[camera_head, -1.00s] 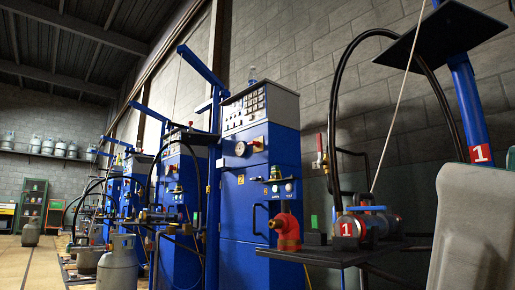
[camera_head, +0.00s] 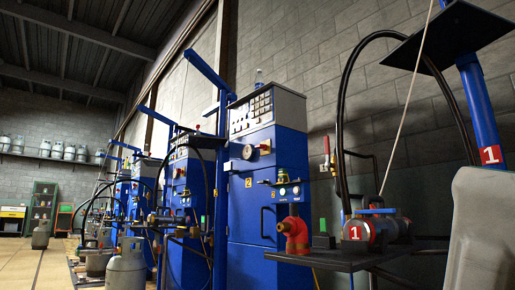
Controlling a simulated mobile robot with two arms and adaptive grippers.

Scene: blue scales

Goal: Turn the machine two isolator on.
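The blue machine cabinet (camera_head: 282,190) with small yellow "2" labels (camera_head: 248,182) stands right of the middle, against the block wall. On its upper front is a red switch on a yellow plate (camera_head: 265,147), which looks like the isolator. Its setting is too small to read. A round dial (camera_head: 248,152) sits just left of the switch, and a sloped grey panel with several buttons (camera_head: 252,112) is above it. Neither of my grippers shows in the head view.
In front of the cabinet, a dark shelf (camera_head: 330,262) holds a red fitting (camera_head: 295,235) and a metal coupling marked "1" (camera_head: 370,232). A blue post (camera_head: 480,105) and black hose stand at right. Gas cylinders (camera_head: 126,268) stand at left. Open floor (camera_head: 35,268) lies far left.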

